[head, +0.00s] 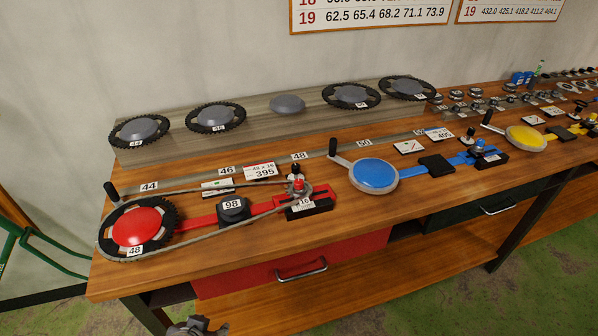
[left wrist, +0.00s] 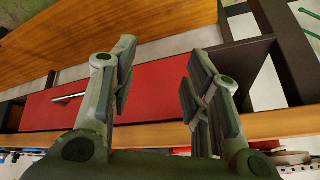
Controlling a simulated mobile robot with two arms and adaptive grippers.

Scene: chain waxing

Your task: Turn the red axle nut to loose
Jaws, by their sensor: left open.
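The red axle nut (head: 298,185) appears as a small red part at the right end of the red chain rig, by the small sprocket above the block marked 16 (head: 306,205). Its exact turn position is too small to tell. A chain (head: 190,239) loops from there around the large chainring with a red hub (head: 137,226), marked 48. My left gripper (left wrist: 160,57) is open and empty in the left wrist view, with the red drawer beyond its fingers. Part of it (head: 196,326) shows at the bottom of the head view, below the bench and away from the nut. My right gripper is not in view.
The red drawer (head: 241,280) with a metal handle is under the wooden bench (head: 345,230). Blue (head: 374,174) and yellow (head: 526,138) rigs stand to the right. Spare chainrings (head: 215,117) lie on the back board. A crank handle (head: 112,191) sticks up at the left.

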